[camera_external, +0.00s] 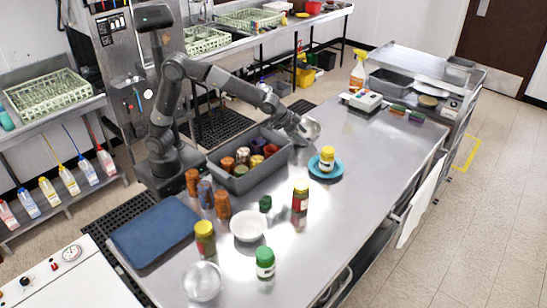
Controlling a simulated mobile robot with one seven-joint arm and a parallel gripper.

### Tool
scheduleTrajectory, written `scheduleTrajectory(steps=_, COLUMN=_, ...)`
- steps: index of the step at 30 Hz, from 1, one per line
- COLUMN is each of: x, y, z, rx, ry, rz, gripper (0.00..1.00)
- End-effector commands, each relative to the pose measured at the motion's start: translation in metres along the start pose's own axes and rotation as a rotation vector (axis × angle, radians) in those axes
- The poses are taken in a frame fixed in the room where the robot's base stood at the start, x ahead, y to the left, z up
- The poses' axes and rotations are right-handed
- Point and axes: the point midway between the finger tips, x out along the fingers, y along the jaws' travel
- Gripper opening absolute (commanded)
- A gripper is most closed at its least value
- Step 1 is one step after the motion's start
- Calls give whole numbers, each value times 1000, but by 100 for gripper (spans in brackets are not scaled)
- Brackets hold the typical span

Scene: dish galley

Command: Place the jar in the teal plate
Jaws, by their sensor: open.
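A teal plate (316,171) lies on the steel counter, right of the grey bin. A jar with a yellow lid (327,158) stands upright in the plate. My gripper (305,133) is open, above the counter to the upper left of the plate and apart from the jar. Its fingers are small in this view, and nothing shows held between them.
A grey bin (228,184) with several jars stands left of the plate. The counter right of the plate is clear.

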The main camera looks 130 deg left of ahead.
Motion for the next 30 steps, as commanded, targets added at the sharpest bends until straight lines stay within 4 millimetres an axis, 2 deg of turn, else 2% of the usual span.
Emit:
scheduleTrajectory(steps=1, x=-26, y=14, z=6, rx=19, ry=-6, rz=22, gripper=75)
scheduleTrajectory(steps=6, x=-104, y=51, z=45, rx=95, ry=-52, rz=91, gripper=75)
scheduleTrajectory(steps=11, x=-172, y=75, z=92, rx=177, ry=-95, rz=159, gripper=75)
scheduleTrajectory(steps=15, x=-226, y=87, z=140, rx=255, ry=-132, rz=218, gripper=75)
scheduleTrajectory(steps=19, x=-270, y=90, z=189, rx=335, ry=-164, rz=273, gripper=75)
scheduleTrajectory(steps=24, x=-316, y=84, z=256, rx=443, ry=-204, rz=342, gripper=75)
scheduleTrajectory(steps=27, x=-336, y=78, z=291, rx=502, ry=-224, rz=378, gripper=75)
scheduleTrajectory(steps=30, x=-348, y=71, z=319, rx=549, ry=-240, rz=404, gripper=75)
